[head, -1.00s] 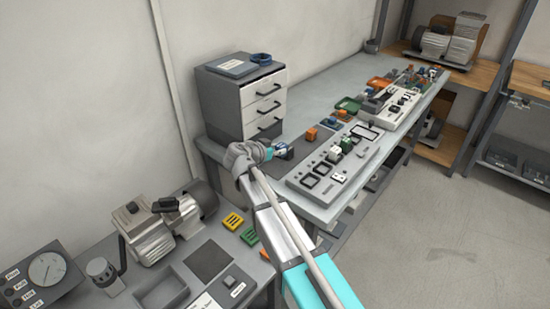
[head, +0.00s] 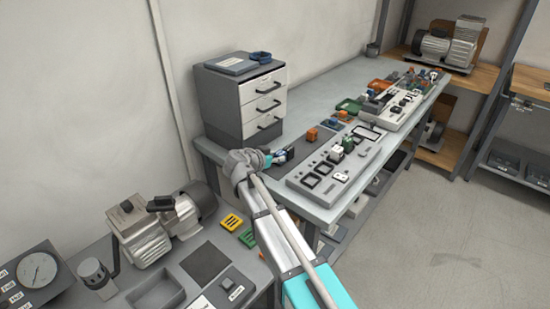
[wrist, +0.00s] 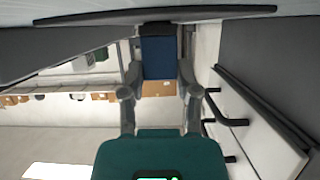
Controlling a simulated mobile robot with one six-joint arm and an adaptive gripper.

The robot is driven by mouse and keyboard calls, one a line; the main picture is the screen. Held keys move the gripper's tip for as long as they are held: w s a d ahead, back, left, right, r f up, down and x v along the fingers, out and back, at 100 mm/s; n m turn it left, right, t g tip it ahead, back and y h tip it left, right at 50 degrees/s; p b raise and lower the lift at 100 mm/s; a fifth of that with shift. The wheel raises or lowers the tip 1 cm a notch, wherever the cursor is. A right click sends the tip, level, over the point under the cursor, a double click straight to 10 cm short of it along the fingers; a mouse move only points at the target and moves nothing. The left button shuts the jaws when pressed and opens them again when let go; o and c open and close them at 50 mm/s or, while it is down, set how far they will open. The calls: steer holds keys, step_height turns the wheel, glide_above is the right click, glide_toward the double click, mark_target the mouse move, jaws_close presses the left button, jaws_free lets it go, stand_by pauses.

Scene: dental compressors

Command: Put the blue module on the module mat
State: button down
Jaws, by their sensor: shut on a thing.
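My gripper (wrist: 158,82) is shut on the blue module (wrist: 158,57), which shows dark blue between the two fingers in the wrist view. In the head view my gripper (head: 268,158) is over the left end of the long grey bench, in front of the drawer cabinet. The blue module (head: 281,155) shows small at its tip, partly hidden by the gripper. A dark mat (head: 299,150) lies on the bench just beyond, beside the light panel. I cannot tell whether the module touches it.
An orange block (head: 312,134) is at the mat's far end. The panel (head: 318,172) with square frames and a green-and-white block lies to the right. The drawer cabinet (head: 231,105) stands behind. A lower bench holds another dark mat (head: 206,262) and a compressor (head: 150,228).

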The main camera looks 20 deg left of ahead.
steer(key=shift+f, duration=0.15)
steer(key=shift+c, duration=1.7)
jaws_free()
steer(key=shift+s+r, duration=0.1)
steer(key=shift+r, duration=0.2)
steer(key=p+v, duration=0.4)
steer(key=v, duration=0.7)
steer(key=shift+s+p, duration=0.3)
steer(key=shift+a+r, duration=0.15)
